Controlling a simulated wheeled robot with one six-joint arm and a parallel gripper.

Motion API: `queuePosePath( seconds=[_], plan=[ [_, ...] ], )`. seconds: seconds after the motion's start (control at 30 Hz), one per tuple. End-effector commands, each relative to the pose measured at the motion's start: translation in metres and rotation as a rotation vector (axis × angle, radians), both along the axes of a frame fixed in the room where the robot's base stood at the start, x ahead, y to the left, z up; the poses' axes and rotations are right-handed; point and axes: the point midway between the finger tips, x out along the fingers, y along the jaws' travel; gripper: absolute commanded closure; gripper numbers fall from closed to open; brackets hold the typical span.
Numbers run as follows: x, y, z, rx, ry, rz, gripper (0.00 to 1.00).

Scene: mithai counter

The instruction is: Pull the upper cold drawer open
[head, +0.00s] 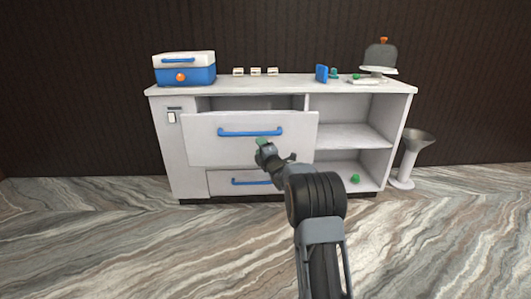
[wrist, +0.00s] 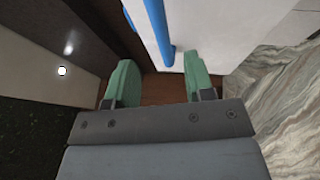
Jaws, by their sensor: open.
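The upper cold drawer (head: 215,147) stands out from the white counter, with a dark gap showing above its front. Its blue bar handle (head: 250,132) runs across the front and also shows in the wrist view (wrist: 158,22), ahead of the fingers. My gripper (head: 262,144) is just below the right part of that handle in the head view. In the wrist view its two green fingers (wrist: 160,82) are apart with nothing between them. The white drawer front (wrist: 220,32) is beside the right finger. The lower drawer (head: 225,184), with its own blue handle, looks shut.
A blue and white box (head: 185,75), small white cards (head: 256,72) and a domed stand (head: 379,70) are on the counter top. Open shelves (head: 345,137) are at right, with a green ball (head: 355,179) low down. A grey funnel-topped stand (head: 408,160) is beside the counter. The front floor is clear.

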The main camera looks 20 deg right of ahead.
Motion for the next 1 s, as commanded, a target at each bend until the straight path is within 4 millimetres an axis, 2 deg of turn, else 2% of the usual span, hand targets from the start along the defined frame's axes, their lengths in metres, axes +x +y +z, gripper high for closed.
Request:
queuePosePath(
  seconds=[0.1, 0.33, 0.9, 1.0],
  plan=[
    [-0.015, -0.002, -0.002, 0.000, 0.002, -0.002, 0.52],
    [-0.033, -0.002, -0.005, 0.000, 0.000, -0.001, 0.52],
    [-0.036, -0.002, -0.006, 0.000, 0.000, -0.001, 0.52],
    [-0.037, -0.001, 0.000, 0.009, 0.006, -0.003, 0.52]
  ],
)
